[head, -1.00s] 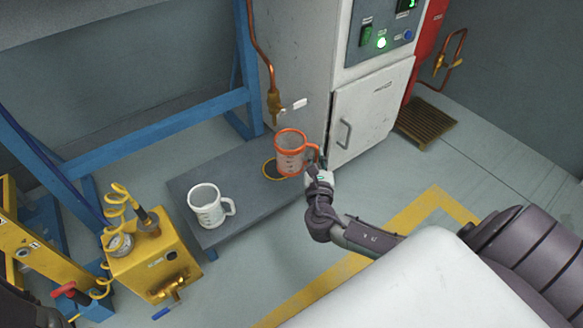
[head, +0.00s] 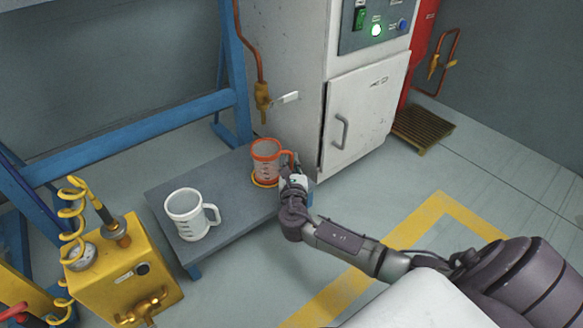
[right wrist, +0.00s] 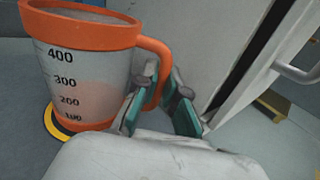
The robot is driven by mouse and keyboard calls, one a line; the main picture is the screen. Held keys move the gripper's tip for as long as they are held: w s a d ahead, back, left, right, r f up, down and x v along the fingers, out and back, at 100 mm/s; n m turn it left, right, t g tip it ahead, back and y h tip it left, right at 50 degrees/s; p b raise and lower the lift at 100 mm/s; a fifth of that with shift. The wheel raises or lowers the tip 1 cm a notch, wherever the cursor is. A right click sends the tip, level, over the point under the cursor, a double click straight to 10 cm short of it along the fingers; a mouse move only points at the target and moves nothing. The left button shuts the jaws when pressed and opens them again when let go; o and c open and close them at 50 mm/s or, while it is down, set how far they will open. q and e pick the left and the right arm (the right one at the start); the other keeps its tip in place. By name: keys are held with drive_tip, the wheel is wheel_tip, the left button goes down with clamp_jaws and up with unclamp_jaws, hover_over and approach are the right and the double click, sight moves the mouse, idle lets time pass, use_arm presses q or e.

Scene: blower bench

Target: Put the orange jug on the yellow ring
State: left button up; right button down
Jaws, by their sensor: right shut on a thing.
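The orange jug (head: 266,160) is a clear measuring jug with orange rim, base and handle. It is upright over the yellow ring (head: 262,184) on the low grey bench. My right gripper (head: 292,172) is shut on the jug's handle, to the right of its body. In the right wrist view the jug (right wrist: 85,75) fills the left, with the green-padded fingers (right wrist: 160,112) on either side of the handle. The ring (right wrist: 58,128) shows around the jug's base; whether the base touches the bench is hard to tell. My left gripper is not in view.
A white jug (head: 189,217) stands on the left part of the grey bench (head: 240,210). A copper pipe with a brass valve (head: 263,97) hangs above the orange jug. A white cabinet (head: 355,125) stands behind. A yellow unit (head: 125,270) is at lower left.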

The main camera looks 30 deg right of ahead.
drive_tip(key=c, duration=1.3)
unclamp_jaws()
drive_tip(key=shift+o, duration=0.2)
